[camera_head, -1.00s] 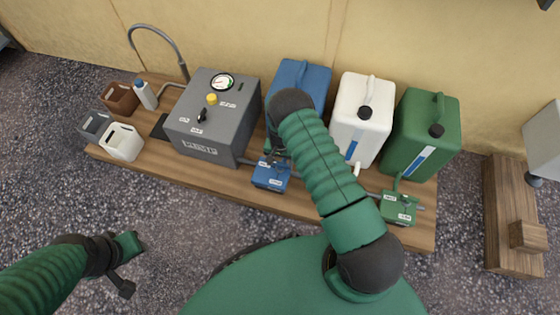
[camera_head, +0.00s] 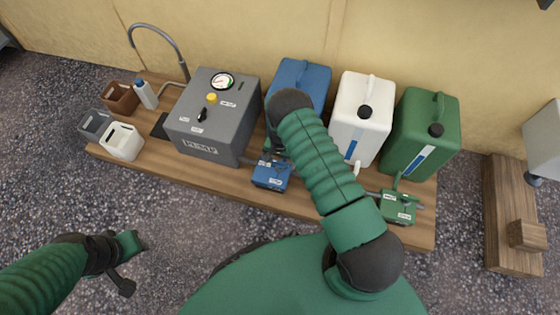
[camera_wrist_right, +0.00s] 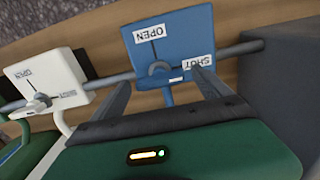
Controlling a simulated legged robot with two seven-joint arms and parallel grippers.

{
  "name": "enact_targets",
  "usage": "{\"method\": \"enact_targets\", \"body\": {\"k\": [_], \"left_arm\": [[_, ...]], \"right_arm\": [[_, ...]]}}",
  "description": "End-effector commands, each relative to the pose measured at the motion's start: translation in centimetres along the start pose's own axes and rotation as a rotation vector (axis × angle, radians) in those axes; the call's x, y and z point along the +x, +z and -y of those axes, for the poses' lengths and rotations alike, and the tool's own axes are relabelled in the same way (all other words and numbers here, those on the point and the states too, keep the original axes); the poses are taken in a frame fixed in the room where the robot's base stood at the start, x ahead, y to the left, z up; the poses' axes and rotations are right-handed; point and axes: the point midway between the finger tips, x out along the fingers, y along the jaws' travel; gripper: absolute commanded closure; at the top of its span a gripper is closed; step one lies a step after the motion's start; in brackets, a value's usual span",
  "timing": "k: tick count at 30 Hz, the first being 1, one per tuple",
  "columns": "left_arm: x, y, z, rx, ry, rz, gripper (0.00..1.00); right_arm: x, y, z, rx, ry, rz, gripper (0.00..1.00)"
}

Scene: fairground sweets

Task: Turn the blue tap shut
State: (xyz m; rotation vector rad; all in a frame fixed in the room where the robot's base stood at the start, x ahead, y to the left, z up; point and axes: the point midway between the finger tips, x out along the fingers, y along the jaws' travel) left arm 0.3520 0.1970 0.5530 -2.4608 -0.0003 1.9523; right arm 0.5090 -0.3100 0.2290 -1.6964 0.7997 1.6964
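The blue tap (camera_head: 271,174) is a small blue block at the bench's front edge. It also shows in the right wrist view (camera_wrist_right: 185,35), with an OPEN label, a SHUT label and a grey round pivot between them. Which way its handle points is hard to tell. My right gripper (camera_wrist_right: 165,88) has its two grey fingers apart, in front of the tap's lower part, with nothing clearly gripped. In the head view my right forearm hides most of that gripper (camera_head: 275,148). My left gripper (camera_head: 130,265) hangs over the gravel at lower left, away from the bench.
A grey pump box (camera_head: 213,118) stands left of the blue tap. Blue (camera_head: 302,75), white (camera_head: 360,120) and green (camera_head: 420,135) canisters stand behind. A white tap (camera_wrist_right: 45,80) and a green tap (camera_head: 397,208) share the pipe. Open boxes stand at the bench's left end.

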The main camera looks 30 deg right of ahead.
Motion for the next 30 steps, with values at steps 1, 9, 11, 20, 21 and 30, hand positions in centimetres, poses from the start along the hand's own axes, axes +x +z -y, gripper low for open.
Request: {"method": "enact_targets", "body": {"k": [1,9,11,20,21,30], "left_arm": [[0.0,0.0,0.0,0.0,0.0,0.0,0.64],[-0.4,-0.1,0.0,0.0,0.0,0.0,0.64],[-1.0,-0.2,0.0,0.0,0.0,0.0,0.64],[-5.2,-1.2,0.0,0.0,0.0,0.0,0.64],[-5.7,-1.4,0.0,0.0,0.0,0.0,0.64],[-7.5,-1.8,0.0,0.0,0.0,0.0,0.64]], "right_arm": [[0.0,0.0,0.0,0.0,0.0,0.0,0.13],[-0.7,0.0,0.0,-0.001,0.0,0.0,0.13],[-1.7,0.0,0.1,-0.002,-0.001,0.0,0.13],[-10.4,-0.1,0.1,-0.001,-0.001,-0.002,0.13],[-11.5,-0.1,0.1,-0.001,-0.001,-0.001,0.13],[-16.5,0.0,0.0,-0.001,0.001,0.002,0.13]]}}
